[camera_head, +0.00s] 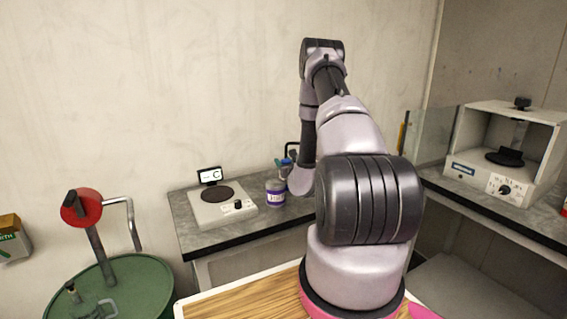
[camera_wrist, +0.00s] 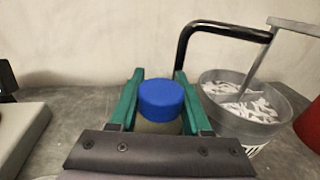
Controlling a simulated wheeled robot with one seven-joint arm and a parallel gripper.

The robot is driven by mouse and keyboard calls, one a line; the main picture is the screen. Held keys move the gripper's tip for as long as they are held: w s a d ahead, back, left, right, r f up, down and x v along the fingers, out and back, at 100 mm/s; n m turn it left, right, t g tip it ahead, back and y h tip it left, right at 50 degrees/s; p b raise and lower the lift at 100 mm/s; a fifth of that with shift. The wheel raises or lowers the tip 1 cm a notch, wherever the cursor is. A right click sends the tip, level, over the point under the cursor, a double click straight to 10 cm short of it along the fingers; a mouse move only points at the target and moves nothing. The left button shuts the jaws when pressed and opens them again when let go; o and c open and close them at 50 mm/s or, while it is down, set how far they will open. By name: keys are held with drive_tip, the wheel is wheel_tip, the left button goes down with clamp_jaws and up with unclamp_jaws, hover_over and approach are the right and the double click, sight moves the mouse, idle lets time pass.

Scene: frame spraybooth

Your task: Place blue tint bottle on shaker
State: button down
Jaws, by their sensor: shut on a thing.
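My gripper (camera_wrist: 158,108) has its green fingers on either side of a bottle with a blue cap (camera_wrist: 161,97) and is shut on it. The bottle's lower body is mostly hidden by my gripper, and I cannot tell whether it touches the counter. In the head view a small blue patch shows beside my arm, with the rest hidden. The white boxy machine (camera_head: 507,150) on the right counter has a knob on its front and a black round platform (camera_head: 504,157) inside under a clamp; it looks like the shaker. Its platform is empty.
A flat white device (camera_head: 222,210) with a dark round pad and a "C" display stands on the left counter (camera_head: 245,232). A purple labelled jar (camera_head: 275,194) stands beside it. A metal bucket (camera_wrist: 240,103) of white bits stands right of the bottle. A glass pane (camera_head: 427,135) stands left of the machine.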

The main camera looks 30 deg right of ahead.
drive_tip(key=shift+c, duration=1.8)
unclamp_jaws()
drive_tip(key=shift+f, duration=0.1)
